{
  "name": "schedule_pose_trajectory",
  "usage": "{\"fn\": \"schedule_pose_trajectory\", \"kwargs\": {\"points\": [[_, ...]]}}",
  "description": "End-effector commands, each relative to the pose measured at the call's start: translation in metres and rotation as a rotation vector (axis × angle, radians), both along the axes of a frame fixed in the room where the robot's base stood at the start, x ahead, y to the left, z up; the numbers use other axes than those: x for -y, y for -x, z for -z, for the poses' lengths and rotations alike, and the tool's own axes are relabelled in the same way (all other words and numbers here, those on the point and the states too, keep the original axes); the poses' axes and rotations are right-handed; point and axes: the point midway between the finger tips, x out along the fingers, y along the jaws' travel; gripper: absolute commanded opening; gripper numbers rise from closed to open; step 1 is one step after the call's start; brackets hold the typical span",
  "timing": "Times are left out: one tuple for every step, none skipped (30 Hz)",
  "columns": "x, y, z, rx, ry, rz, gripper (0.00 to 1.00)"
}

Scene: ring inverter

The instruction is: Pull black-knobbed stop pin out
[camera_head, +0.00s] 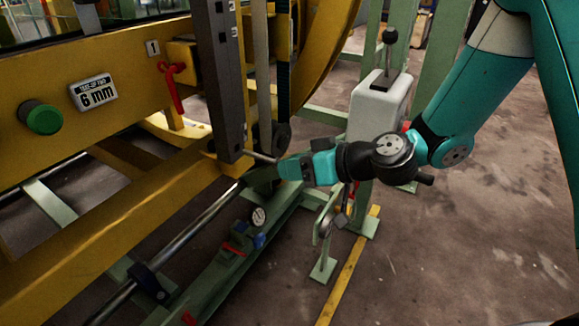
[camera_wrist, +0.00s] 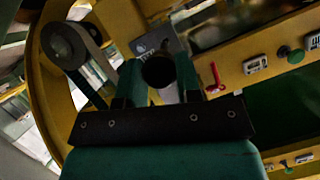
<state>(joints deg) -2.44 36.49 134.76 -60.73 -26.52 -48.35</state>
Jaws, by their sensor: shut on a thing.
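My gripper (camera_head: 284,167) is at the lower end of a dark upright post (camera_head: 222,95) on the yellow frame. In the wrist view, the round black knob (camera_wrist: 158,70) of the stop pin sits between the two teal fingers of my gripper (camera_wrist: 158,82), which are closed on its sides. In the head view, a short length of the pin's bare metal shaft (camera_head: 263,157) shows between the post and my fingertips. The knob is hidden by the fingers there. I cannot tell how deep the pin sits in the post.
A red handle (camera_head: 172,86) and a green button (camera_head: 43,118) are on the yellow frame (camera_head: 110,62). A white box with a black-knobbed lever (camera_head: 379,103) stands behind my wrist. The floor at the right is clear.

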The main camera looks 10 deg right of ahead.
Motion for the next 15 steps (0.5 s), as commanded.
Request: {"fn": "schedule_pose_trajectory", "kwargs": {"points": [[0.0017, 0.001, 0.001, 0.001, 0.0, 0.001, 0.07], [0.0025, 0.0015, 0.0009, 0.001, 0.0, 0.001, 0.07], [0.0034, 0.0022, 0.0008, 0.001, -0.001, 0.001, 0.07], [0.0039, 0.0026, 0.0006, 0.001, -0.001, 0.001, 0.07], [0.0044, 0.003, 0.0004, 0.001, -0.001, 0.001, 0.07], [0.0047, 0.0034, 0.0002, 0.001, -0.001, 0.001, 0.07], [0.0048, 0.0036, 0.0, 0.001, -0.001, 0.001, 0.07], [0.0048, 0.0037, -0.0001, 0.002, -0.001, 0.0, 0.07], [0.0048, 0.0037, -0.0002, 0.002, -0.001, 0.0, 0.07], [0.0048, 0.0037, -0.0003, 0.002, -0.001, 0.0, 0.07], [0.0048, 0.0037, -0.0004, 0.002, -0.001, 0.0, 0.07], [0.0047, 0.0037, -0.0003, 0.002, -0.001, 0.0, 0.07], [0.0047, 0.0037, -0.0003, 0.001, 0.0, 0.0, 0.07], [0.0047, 0.0037, -0.0002, 0.001, 0.0, 0.0, 0.07], [0.0053, 0.004, 0.0, 0.001, -0.001, 0.001, 0.07]]}}
